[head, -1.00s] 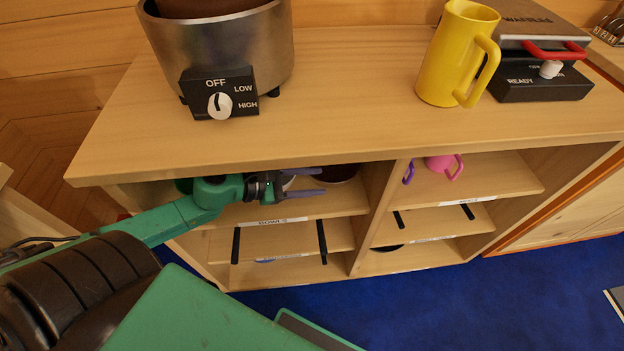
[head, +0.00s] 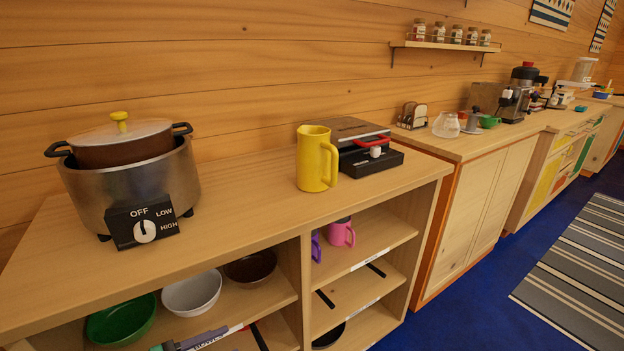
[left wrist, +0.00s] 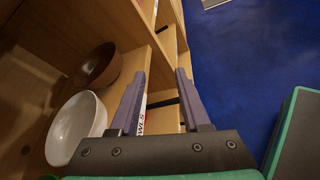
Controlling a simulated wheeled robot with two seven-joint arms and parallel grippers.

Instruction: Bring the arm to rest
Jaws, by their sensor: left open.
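My left gripper (head: 197,341) shows at the bottom edge of the head view, in front of the bowl shelf; most of its arm is out of frame. In the left wrist view the left gripper (left wrist: 160,75) has its two purple fingers apart with nothing between them. The white bowl (left wrist: 76,130) and brown bowl (left wrist: 97,66) stand on the shelf to the left of the fingers, apart from them. My right gripper is in neither view.
A green bowl (head: 122,322) sits left of the white bowl (head: 192,292). On the countertop stand a cooker (head: 135,190), a yellow pitcher (head: 316,160) and a waffle maker (head: 368,155). The blue floor (head: 470,315) in front is clear near the cabinets.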

